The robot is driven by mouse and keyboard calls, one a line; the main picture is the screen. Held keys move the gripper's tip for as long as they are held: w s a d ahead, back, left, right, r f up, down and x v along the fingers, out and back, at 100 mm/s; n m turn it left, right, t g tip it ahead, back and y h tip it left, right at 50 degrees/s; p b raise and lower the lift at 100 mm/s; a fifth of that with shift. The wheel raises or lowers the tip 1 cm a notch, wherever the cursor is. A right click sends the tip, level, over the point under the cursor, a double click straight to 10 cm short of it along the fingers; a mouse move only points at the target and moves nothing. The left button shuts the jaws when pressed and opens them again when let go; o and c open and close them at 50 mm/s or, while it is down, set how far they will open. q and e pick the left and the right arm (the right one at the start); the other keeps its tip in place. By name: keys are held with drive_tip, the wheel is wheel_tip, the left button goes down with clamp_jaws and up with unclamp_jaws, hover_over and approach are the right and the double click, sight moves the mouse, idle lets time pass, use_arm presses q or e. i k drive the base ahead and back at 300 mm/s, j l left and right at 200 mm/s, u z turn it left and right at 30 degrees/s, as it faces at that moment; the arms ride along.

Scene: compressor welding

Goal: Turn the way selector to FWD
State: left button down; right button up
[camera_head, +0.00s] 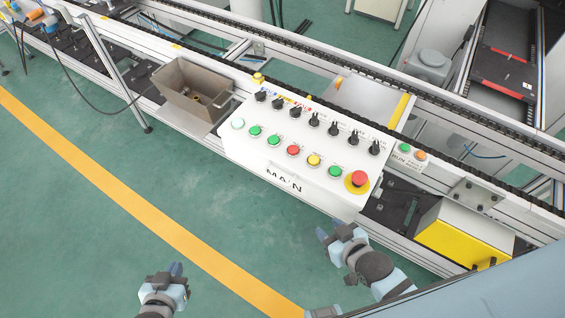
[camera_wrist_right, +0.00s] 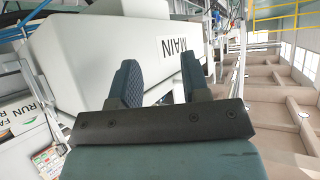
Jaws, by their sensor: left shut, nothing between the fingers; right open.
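The white control box marked MAIN (camera_head: 285,184) carries a back row of several black selector knobs (camera_head: 314,119). The labels are too small to tell which knob is the way selector or where it points. My right gripper (camera_head: 328,234) is open and empty, below the box's front right part and apart from the knobs. In the right wrist view its two fingers (camera_wrist_right: 158,82) stand apart in front of the box's MAIN face (camera_wrist_right: 150,52). My left gripper (camera_head: 176,270) is shut and empty over the green floor, well in front of the box.
A front row of coloured buttons (camera_head: 293,150) and a red emergency stop (camera_head: 359,178) lie on the box before the knobs. A metal bin (camera_head: 190,88) stands left of it. A small button box (camera_head: 410,153) sits to the right. The floor (camera_head: 190,190) in front is clear.

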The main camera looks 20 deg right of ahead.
sight(353, 139)
drive_tip(key=z, duration=1.05)
